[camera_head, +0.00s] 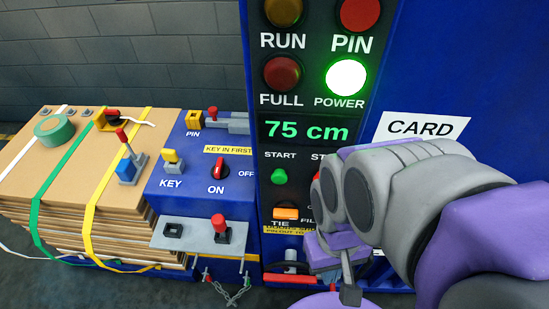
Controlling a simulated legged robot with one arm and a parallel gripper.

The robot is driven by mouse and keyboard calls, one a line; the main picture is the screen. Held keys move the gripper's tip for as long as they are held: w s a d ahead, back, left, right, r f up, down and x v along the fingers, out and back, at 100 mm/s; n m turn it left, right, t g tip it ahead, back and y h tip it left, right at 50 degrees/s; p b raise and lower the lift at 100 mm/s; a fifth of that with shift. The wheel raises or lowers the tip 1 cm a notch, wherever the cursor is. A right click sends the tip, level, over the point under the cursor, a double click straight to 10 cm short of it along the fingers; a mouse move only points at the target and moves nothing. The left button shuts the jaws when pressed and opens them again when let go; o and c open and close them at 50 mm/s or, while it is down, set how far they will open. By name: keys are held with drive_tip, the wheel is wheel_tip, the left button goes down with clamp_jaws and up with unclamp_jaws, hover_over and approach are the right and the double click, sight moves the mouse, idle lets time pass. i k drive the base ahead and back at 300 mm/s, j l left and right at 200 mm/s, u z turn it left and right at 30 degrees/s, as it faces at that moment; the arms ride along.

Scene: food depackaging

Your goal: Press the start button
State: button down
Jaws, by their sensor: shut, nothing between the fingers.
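The START button itself is in clear view.
The POWER lamp (346,78) is lit. An orange TIE selector (286,213) sits below START. Left are a red ON/OFF knob (217,171), a yellow key (172,158) and a red-topped lever (220,228). Strapped cardboard (60,175) is stacked further left.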

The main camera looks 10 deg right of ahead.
sight(279, 177)
drive_tip(key=k+j+z, duration=0.55)
drive_tip(key=k+z, duration=0.15)
drive_tip(key=k, duration=0.2)
drive_tip(key=k+j+z, duration=0.1)
drive_tip(key=k+z, duration=0.25)
drive_tip(key=k, duration=0.1)
